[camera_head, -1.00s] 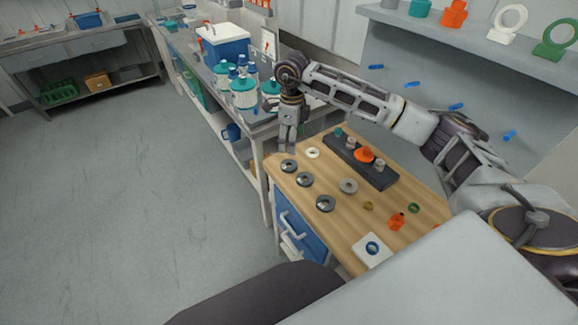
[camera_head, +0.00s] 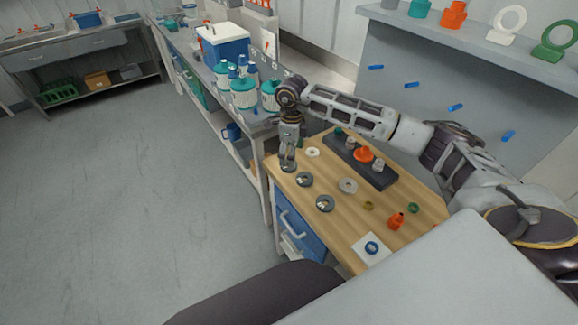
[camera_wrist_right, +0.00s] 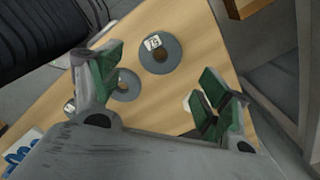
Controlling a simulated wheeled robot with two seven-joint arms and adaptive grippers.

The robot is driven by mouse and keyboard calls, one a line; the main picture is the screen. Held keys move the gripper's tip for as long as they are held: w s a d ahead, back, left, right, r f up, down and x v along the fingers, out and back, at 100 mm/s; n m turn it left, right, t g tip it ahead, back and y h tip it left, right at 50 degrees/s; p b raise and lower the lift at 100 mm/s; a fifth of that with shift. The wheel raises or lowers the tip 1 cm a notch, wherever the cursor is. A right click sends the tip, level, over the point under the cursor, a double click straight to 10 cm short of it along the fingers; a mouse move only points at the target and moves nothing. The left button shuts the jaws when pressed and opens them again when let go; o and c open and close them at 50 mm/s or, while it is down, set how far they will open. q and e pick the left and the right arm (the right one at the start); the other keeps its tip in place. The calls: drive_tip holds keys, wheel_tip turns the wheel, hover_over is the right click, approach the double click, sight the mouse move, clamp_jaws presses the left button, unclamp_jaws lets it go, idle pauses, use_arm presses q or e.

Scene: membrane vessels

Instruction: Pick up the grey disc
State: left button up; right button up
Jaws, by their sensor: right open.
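Three dark grey discs with pale labels lie along the near left edge of the wooden tabletop. The far one (camera_head: 283,168) is partly hidden under my right gripper (camera_head: 289,161); the others are the middle disc (camera_head: 305,180) and the near disc (camera_head: 325,204). In the right wrist view, my right gripper (camera_wrist_right: 155,88) is open with nothing between its green-padded fingers. A labelled disc (camera_wrist_right: 162,60) lies beyond the fingertips, with another disc (camera_wrist_right: 127,88) beside the left finger. I cannot tell whether the fingers touch the far disc. My left gripper is not in view.
A lighter grey ring (camera_head: 348,186), a white ring (camera_head: 313,152) and a dark rack (camera_head: 376,181) with an orange part (camera_head: 363,155) stand on the wooden top (camera_head: 334,228). Bottles (camera_head: 243,95) and a blue-white cooler (camera_head: 224,45) stand on the bench behind.

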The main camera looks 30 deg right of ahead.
wheel_tip(320, 180, down, 4)
drive_tip(key=shift+a+r+p, duration=0.1)
drive_tip(key=shift+r+p, duration=0.1)
drive_tip(key=shift+p, duration=0.15)
drive_tip(key=shift+f, duration=0.6)
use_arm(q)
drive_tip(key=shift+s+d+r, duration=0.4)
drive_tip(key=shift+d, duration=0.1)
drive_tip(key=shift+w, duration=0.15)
use_arm(e)
drive_tip(key=shift+c, duration=0.3)
drive_tip(key=c, duration=1)
drive_tip(key=shift+r, duration=0.1)
drive_tip(key=shift+c, duration=0.2)
